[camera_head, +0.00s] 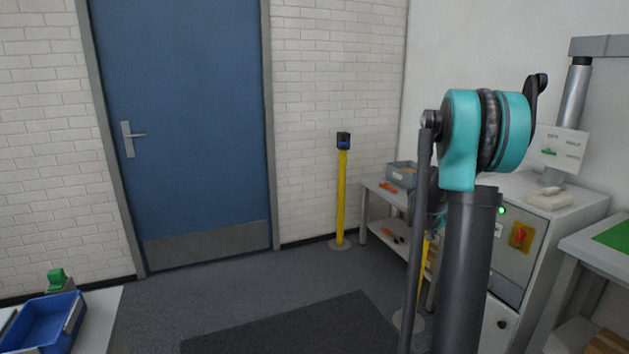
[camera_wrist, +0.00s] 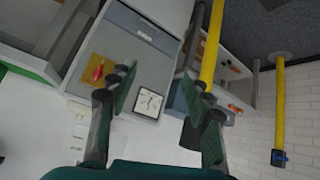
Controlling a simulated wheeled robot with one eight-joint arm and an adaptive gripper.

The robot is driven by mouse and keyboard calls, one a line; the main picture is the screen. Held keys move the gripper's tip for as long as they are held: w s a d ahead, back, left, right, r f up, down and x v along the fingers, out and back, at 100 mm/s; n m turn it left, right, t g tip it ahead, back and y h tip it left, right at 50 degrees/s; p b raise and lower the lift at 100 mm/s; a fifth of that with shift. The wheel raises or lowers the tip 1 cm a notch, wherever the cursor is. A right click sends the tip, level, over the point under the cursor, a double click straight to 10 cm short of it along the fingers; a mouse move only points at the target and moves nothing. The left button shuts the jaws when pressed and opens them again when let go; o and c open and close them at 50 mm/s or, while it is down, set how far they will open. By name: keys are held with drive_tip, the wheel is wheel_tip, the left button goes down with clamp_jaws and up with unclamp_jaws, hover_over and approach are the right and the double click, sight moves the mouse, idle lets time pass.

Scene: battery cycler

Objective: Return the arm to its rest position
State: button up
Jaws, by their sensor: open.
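My arm stands on the right of the head view, with a teal joint at its top. My gripper (camera_wrist: 165,108) shows in the wrist view with its two dark green finger pads apart and nothing between them. In the head view the gripper is hidden behind my arm or too small to make out. Beyond the open fingers is the grey cabinet (camera_wrist: 178,50), with a yellow plate with a red switch (camera_wrist: 97,69) and a white dial gauge (camera_wrist: 149,102). The wrist view is tilted, with the room nearly upside down.
The grey cabinet (camera_head: 535,228) stands close behind my arm, with a green-topped table (camera_head: 592,245) to its right. A small shelf table (camera_head: 375,203) and a yellow post (camera_head: 342,198) are farther back. A blue bin (camera_head: 43,322) sits front left. The floor before the blue door (camera_head: 185,120) is clear.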

drive_tip(key=s+a+f+n+y, duration=0.2)
drive_tip(key=s+a+f+n, duration=0.1)
drive_tip(key=s+a, duration=0.5)
drive_tip(key=s+a+f+n+y, duration=0.2)
drive_tip(key=s+a, duration=0.7)
drive_tip(key=s, duration=0.5)
drive_tip(key=s+a+f+n+y, duration=0.3)
drive_tip(key=s+a, duration=0.6)
drive_tip(key=s, duration=0.3)
drive_tip(key=shift+f+n+g, duration=0.3)
drive_tip(key=shift+f+g, duration=0.1)
